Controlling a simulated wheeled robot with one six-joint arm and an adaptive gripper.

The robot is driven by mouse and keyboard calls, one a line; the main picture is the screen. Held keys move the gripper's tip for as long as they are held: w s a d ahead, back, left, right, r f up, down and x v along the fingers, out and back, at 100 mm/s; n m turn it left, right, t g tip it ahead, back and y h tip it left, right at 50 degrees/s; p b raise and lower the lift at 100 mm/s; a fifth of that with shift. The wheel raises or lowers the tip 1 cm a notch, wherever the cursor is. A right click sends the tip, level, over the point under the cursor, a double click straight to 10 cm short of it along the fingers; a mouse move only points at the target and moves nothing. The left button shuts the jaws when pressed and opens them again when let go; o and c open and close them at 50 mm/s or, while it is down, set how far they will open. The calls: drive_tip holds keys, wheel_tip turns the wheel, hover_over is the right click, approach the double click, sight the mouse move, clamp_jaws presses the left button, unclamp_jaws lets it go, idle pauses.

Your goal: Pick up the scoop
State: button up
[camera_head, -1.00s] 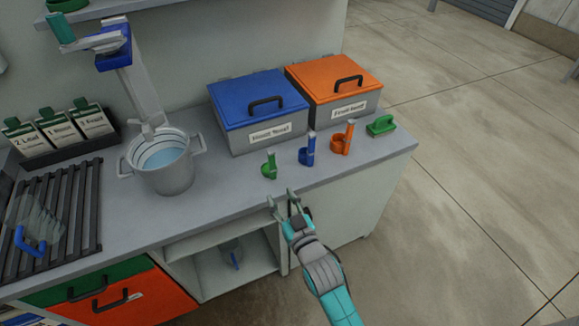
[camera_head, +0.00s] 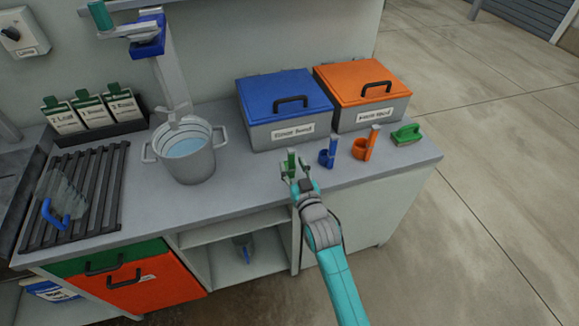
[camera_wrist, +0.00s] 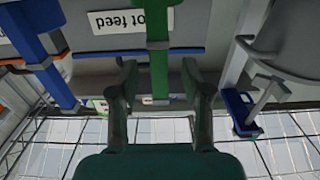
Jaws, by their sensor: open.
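Three scoops stand in a row on the grey counter. The green scoop (camera_head: 291,158) is leftmost, with the blue scoop (camera_head: 327,153) and the orange scoop (camera_head: 365,144) to its right. My gripper (camera_head: 295,176) is open at the green scoop, whose cup is mostly hidden behind it. In the wrist view the green upright handle (camera_wrist: 158,55) stands ahead of and between my gripper's spread fingers (camera_wrist: 162,92). Whether a finger touches it I cannot tell. The blue handle (camera_wrist: 42,50) shows at the left there.
A blue-lidded bin (camera_head: 285,100) and an orange-lidded bin (camera_head: 362,90) stand behind the scoops. A metal pot (camera_head: 185,155) stands to the left. A green-handled brush (camera_head: 406,134) lies near the counter's right end. The counter between pot and scoops is clear.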

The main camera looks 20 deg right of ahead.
drive_tip(key=shift+w, duration=1.45)
clamp_jaws()
